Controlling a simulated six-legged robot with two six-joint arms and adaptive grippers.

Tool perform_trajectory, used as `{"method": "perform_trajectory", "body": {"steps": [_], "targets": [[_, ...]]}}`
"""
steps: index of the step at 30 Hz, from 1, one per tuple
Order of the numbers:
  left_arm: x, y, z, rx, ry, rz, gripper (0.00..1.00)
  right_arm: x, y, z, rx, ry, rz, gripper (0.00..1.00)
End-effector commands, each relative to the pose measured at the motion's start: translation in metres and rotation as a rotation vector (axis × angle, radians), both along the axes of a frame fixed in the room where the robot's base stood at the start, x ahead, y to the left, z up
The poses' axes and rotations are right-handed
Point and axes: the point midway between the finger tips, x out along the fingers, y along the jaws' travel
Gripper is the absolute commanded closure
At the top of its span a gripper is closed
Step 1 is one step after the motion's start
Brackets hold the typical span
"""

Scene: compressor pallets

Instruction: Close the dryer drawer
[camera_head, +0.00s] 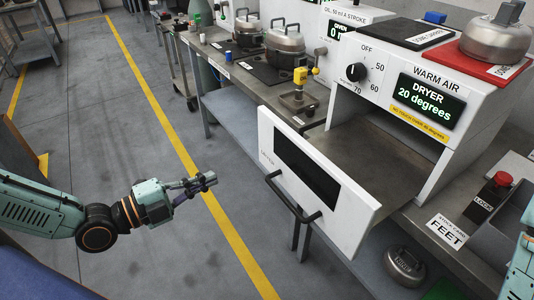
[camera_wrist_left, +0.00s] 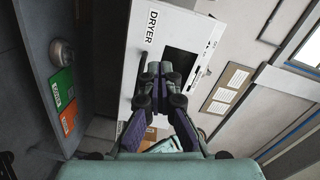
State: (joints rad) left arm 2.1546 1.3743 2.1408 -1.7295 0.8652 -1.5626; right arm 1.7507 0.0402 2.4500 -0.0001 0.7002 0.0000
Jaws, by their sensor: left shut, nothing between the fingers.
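The dryer (camera_head: 425,92) is a white box at the right of the head view, its display reading "DRYER 20 degrees". Its drawer stands pulled out toward me. The white drawer front (camera_head: 345,205) has a dark window (camera_head: 305,172) and a black bar handle (camera_head: 290,198). My left gripper (camera_head: 208,180) is shut and empty, in the air to the left of the drawer front and apart from it. In the left wrist view, my left gripper (camera_wrist_left: 160,72) partly covers a white panel labelled DRYER (camera_wrist_left: 138,40). My right gripper is not in view.
A red button box (camera_head: 490,195) and a FEET label (camera_head: 445,230) are right of the drawer. A round metal weight (camera_head: 404,265) sits low below the drawer. Pots (camera_head: 285,45) and a yellow-handled valve (camera_head: 300,80) stand on the bench behind.

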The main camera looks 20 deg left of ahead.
Motion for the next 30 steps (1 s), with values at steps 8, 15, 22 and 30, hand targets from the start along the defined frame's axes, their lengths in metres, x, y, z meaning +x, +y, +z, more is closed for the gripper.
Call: {"method": "perform_trajectory", "body": {"steps": [8,15,22,30], "targets": [[-0.008,-0.007,0.010,0.175,-0.188,-0.036,1.00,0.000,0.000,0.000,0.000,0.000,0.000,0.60],[-0.003,-0.010,0.009,0.200,-0.210,-0.036,1.00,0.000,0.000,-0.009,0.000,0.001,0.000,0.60],[0.011,-0.020,0.007,0.199,-0.210,-0.038,1.00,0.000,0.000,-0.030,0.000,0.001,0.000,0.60],[0.027,-0.031,0.007,0.199,-0.208,-0.042,1.00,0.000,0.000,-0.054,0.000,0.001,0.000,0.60]]}}
